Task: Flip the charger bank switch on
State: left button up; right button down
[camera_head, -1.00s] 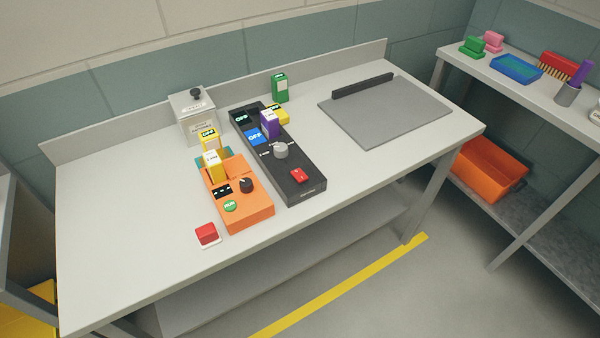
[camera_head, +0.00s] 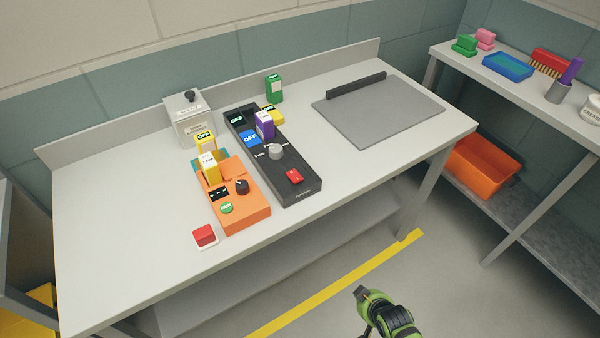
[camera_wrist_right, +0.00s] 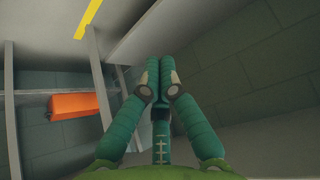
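I cannot read which one is the charger bank. My right arm shows green at the bottom of the head view, off the bench's front edge. In the right wrist view my right gripper (camera_wrist_right: 160,66) has its fingers together, with nothing visible between them. My left gripper is out of view.
A red button (camera_head: 204,235) on a white base sits near the front edge. A grey box (camera_head: 188,118), a green block (camera_head: 274,88) and a grey plate (camera_head: 380,112) are on the bench. A side shelf and orange bin (camera_head: 484,166) are at right.

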jog(key=w+a+r+n+t+y, duration=0.1)
jog(key=w+a+r+t, duration=0.15)
jog(key=w+r, duration=0.45)
jog(key=w+a+r+t+y, duration=0.1)
jog(key=w+a+r, duration=0.3)
jog(key=r, duration=0.8)
jog(key=a+r+n+t+y, duration=0.1)
jog(key=a+r, duration=0.2)
jog(key=r, duration=0.6)
jog(key=a+r+n+y+p, duration=0.1)
jog(key=a+r+y, duration=0.1)
jog(key=r, duration=0.8)
jog(key=shift+a+t, duration=0.35)
jog(key=shift+a, duration=0.1)
jog(key=shift+w+p, duration=0.15)
jog(key=shift+p, duration=0.15)
jog(key=p, duration=0.2)
send_over(300, 188)
jog(key=f, duration=0.3)
jog(key=shift+w+a+f, duration=0.2)
jog(key=shift+w+f, duration=0.15)
jog(key=shift+w, duration=0.05)
jog(key=f, duration=0.2)
jog(key=shift+s+d+f, duration=0.15)
jog(key=shift+s+f, duration=0.1)
jog(key=shift+f, duration=0.05)
jog(key=shift+s+f, duration=0.1)
jog(key=shift+f, duration=0.45)
